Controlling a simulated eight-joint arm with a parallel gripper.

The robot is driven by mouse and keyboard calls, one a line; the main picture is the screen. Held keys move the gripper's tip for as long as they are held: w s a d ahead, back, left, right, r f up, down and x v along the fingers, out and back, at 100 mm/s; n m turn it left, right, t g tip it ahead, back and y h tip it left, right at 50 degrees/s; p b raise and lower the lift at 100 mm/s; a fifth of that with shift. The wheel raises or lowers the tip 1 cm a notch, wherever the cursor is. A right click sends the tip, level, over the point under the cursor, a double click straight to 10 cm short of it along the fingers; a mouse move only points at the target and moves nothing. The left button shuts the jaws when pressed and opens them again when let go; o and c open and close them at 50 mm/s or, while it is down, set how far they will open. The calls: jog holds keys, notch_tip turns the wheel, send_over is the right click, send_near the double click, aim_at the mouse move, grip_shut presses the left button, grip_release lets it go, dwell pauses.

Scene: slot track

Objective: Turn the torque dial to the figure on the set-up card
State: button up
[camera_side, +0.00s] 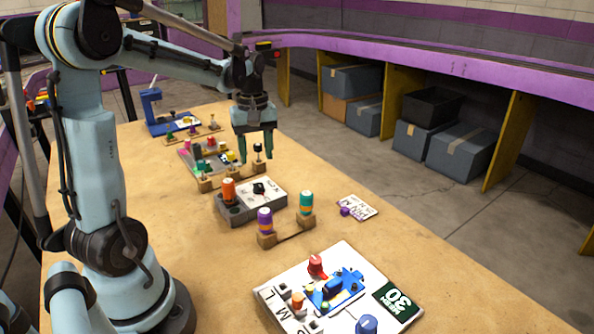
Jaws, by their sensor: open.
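A grey box (236,213) with a white face stands mid-table, with a small black knob (259,188) on that face that looks like the torque dial. Its scale and pointer are too small to read. A white card (361,206) with black lettering lies to the right of the box; its text is hard to read, and a small purple block (346,211) rests at its edge. A dark green label with a large "30" (398,300) is on the front board. My gripper (256,158) is open, pointing down, above and behind the box, with a small black-topped piece (258,148) showing between its fingers.
An orange cylinder (228,189) stands on the box's left side. Purple (265,220) and teal (306,202) cylinders stand on a wooden holder in front. The front white board (270,290) carries coloured knobs and a blue part. A wooden rack and small parts lie behind. The table's right side is clear.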

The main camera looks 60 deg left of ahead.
aim_at(259, 185)
notch_tip(259, 185, down, 8)
jog(key=shift+f, duration=0.25)
dwell(0.4)
grip_shut()
